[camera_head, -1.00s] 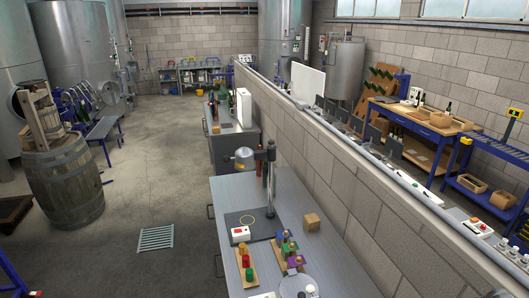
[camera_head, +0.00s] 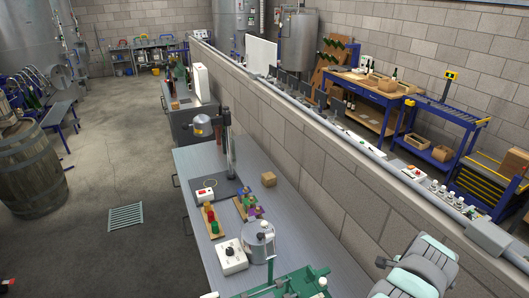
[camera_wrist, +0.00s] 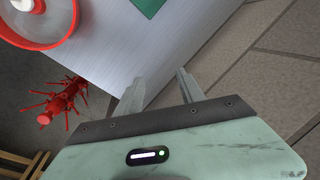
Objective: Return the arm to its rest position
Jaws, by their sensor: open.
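My gripper (camera_wrist: 160,86) shows in the wrist view with its two grey fingers apart and nothing between them. The fingertips are seen against the edge of a light grey bench top (camera_wrist: 190,40); the height above it is hard to tell. Part of my arm (camera_head: 415,268), pale green and grey, shows at the lower right of the head view, over the wall side of the bench. The gripper itself cannot be made out there.
The grey bench (camera_head: 195,158) holds a capping stand (camera_head: 228,140), a white control box (camera_head: 230,256), a metal pot (camera_head: 258,240) and a green device (camera_head: 300,284). A block wall (camera_head: 320,165) runs along its right. A red-rimmed round object (camera_wrist: 68,42) and red branched object (camera_wrist: 62,102) are left of the fingers.

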